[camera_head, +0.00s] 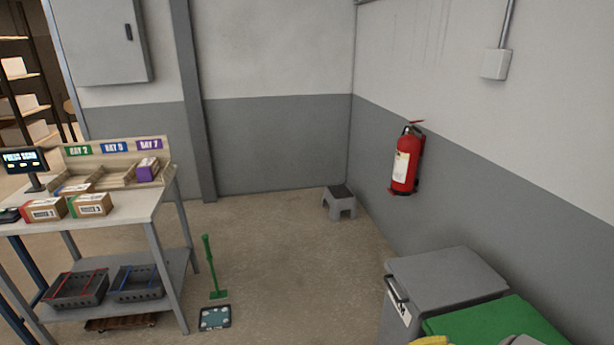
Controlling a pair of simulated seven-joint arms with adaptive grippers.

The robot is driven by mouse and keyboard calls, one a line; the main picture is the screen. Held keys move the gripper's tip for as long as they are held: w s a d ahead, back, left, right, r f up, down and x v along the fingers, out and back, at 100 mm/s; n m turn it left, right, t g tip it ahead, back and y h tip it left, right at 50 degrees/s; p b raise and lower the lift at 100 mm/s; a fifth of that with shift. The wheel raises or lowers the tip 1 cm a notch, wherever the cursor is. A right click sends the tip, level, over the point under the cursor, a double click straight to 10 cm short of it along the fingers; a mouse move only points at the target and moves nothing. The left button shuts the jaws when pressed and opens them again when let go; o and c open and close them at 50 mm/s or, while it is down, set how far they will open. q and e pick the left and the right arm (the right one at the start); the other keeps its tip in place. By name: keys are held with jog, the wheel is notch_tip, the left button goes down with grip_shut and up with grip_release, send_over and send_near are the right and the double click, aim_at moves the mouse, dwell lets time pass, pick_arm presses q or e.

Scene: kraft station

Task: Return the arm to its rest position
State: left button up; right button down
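Neither of my grippers shows in the head view, and I see no clear part of either arm. The view takes in a workbench (140,205) at the left, with bay labels along its back board (112,148). Several small cardboard boxes lie on it, among them a box with a green end (92,205) and a box with a red end (48,209). A purple box (148,168) sits at the bay on the right. A small screen (22,161) stands at the bench's left.
Two dark baskets (75,290) (138,284) sit on the lower shelf. A step stool (340,204), fire extinguisher (406,165), grey bin (445,280) and green lid (500,325) are rightward. The middle floor is clear.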

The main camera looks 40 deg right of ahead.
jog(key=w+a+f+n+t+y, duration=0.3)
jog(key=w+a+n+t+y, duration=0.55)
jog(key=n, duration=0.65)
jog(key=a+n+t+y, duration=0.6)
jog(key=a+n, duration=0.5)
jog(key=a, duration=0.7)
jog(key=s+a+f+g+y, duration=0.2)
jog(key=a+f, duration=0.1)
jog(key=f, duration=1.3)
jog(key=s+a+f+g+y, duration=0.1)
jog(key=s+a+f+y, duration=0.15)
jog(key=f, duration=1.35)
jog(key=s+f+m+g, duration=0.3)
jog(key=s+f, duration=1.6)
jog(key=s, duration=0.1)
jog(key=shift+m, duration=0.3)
